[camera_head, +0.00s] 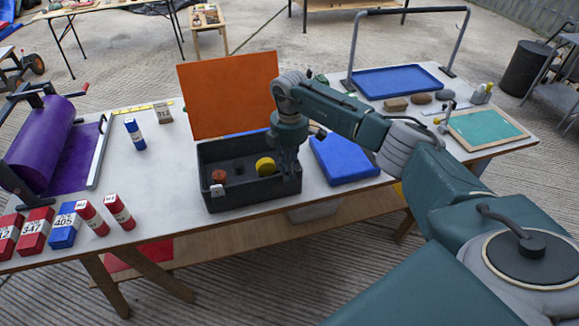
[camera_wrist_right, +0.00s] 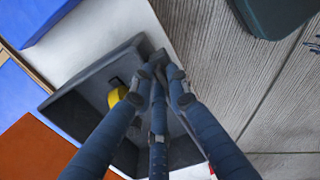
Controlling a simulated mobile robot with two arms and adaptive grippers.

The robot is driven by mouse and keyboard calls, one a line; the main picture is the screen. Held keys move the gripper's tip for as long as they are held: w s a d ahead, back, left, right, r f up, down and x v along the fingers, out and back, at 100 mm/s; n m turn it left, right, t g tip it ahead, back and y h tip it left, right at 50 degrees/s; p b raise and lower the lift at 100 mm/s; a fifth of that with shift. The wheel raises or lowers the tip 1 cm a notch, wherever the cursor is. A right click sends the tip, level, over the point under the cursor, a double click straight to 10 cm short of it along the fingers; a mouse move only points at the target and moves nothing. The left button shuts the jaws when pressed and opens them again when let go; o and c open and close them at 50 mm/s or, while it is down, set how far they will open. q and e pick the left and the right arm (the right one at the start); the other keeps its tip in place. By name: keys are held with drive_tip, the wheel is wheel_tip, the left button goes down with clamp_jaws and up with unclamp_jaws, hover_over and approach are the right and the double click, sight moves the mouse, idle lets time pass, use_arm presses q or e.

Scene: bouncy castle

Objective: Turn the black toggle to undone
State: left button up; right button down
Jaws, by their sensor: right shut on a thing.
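A dark grey box (camera_head: 245,199) stands open on the white table, its orange lid (camera_head: 228,95) raised behind it. My right gripper (camera_head: 288,174) reaches down at the box's right front corner. In the right wrist view its fingers (camera_wrist_right: 160,76) are drawn together on a small dark piece, apparently the black toggle (camera_wrist_right: 158,58), at the box's rim. The fingers mostly hide it, so its setting cannot be told. A light grey latch (camera_head: 217,190) shows on the front left face. My left gripper is not in view.
Inside the box are a yellow round piece (camera_head: 265,166) and a reddish one (camera_head: 218,176). A blue pad (camera_head: 343,158) lies close to its right. Red and blue blocks (camera_head: 65,229) line the table's front left. A purple roller (camera_head: 40,140) stands at far left.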

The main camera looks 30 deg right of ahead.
drive_tip(key=shift+d+r, duration=0.1)
drive_tip(key=c, duration=1.7)
unclamp_jaws()
wheel_tip(320, 180, up, 12)
